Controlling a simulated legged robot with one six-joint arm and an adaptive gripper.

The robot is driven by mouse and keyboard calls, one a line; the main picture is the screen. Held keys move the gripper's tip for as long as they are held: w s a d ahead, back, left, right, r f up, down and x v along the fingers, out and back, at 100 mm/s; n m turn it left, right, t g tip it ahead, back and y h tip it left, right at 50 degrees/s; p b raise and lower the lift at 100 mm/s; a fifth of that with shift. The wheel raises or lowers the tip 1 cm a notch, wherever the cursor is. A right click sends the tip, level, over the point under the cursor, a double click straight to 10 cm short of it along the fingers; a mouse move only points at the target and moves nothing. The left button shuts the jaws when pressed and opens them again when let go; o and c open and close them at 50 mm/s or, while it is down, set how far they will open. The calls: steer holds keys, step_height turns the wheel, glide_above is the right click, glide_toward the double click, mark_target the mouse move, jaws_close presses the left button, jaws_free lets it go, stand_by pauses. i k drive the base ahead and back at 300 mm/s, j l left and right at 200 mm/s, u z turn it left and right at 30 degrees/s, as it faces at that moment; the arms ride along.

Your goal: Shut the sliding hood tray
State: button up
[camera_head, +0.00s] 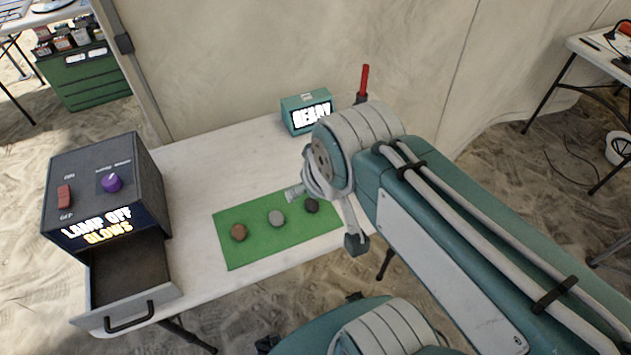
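A dark grey hood box (100,190) stands at the left end of the white table. Its sliding tray (130,283) is pulled out toward the front, with an empty dark floor and a black handle (130,318) on its front. The box front reads "LAMP OFF" and "GLOWS". My gripper (355,241) is mostly hidden by my own arm; only a dark part of it shows past the mat's right edge, well right of the tray and apart from it. I cannot tell how its fingers stand.
A green mat (255,255) holds a brown, a grey and a dark round piece. The table is clear between tray and mat. A tent wall stands behind.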

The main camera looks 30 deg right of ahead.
mark_target(129, 275)
steer(key=u, duration=1.7)
steer(key=i+l, duration=0.1)
steer(key=l, duration=0.15)
steer(key=i+l+u, duration=0.1)
steer(key=i+l, duration=0.05)
steer(key=l, duration=0.1)
